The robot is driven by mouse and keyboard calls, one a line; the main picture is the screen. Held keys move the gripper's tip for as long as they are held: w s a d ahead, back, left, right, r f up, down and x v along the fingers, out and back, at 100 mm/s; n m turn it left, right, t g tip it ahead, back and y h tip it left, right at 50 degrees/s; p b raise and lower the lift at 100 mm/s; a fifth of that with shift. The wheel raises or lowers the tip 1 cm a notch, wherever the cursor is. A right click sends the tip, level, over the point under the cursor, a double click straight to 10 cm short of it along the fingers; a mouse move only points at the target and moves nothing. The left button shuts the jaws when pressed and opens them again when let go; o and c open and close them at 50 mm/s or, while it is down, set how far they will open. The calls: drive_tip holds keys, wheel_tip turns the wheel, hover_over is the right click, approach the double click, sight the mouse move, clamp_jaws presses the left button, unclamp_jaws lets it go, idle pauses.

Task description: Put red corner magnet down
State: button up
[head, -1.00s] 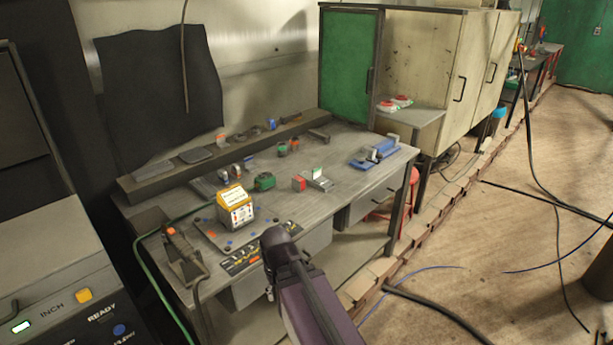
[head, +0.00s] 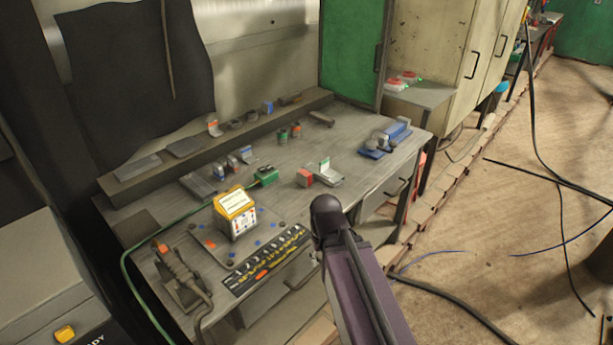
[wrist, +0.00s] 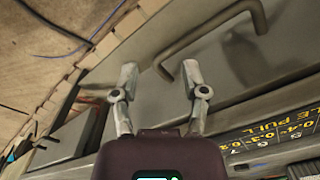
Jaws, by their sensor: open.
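A small red-faced block (head: 304,177), which looks like the red corner magnet, sits on the grey workbench (head: 350,145) in the head view. A grey angled piece with a green and white face (head: 326,173) stands just right of it. My gripper (wrist: 159,72) is open and empty in the wrist view, in front of a grey drawer front with a bar handle. In the head view my arm is at the bench's front edge, apart from the red block, and hides my fingers. The red block does not show in the wrist view.
A yellow-topped box (head: 236,213), a green block (head: 264,176) and a labelled strip (head: 265,262) lie on the bench. A blue clamp-like piece (head: 386,140) is at its right end. The drawer handle (wrist: 212,38) is close to my fingers. Bare bench lies behind the red block.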

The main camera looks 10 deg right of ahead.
drive_tip(key=shift+d, duration=0.1)
drive_tip(key=o, duration=0.5)
drive_tip(key=shift+o, duration=0.5)
drive_tip(key=shift+d+r, duration=0.1)
drive_tip(key=shift+r, duration=0.1)
wheel_tip(320, 180, up, 20)
drive_tip(key=f+m+p, duration=0.1)
drive_tip(key=m+p, duration=1)
drive_tip(key=p, duration=0.9)
hover_over(305, 172)
drive_tip(key=shift+r, duration=0.2)
wheel_tip(305, 172, down, 9)
drive_tip(key=b, duration=0.8)
drive_tip(key=shift+r+b, duration=0.15)
drive_tip(key=shift+b, duration=0.25)
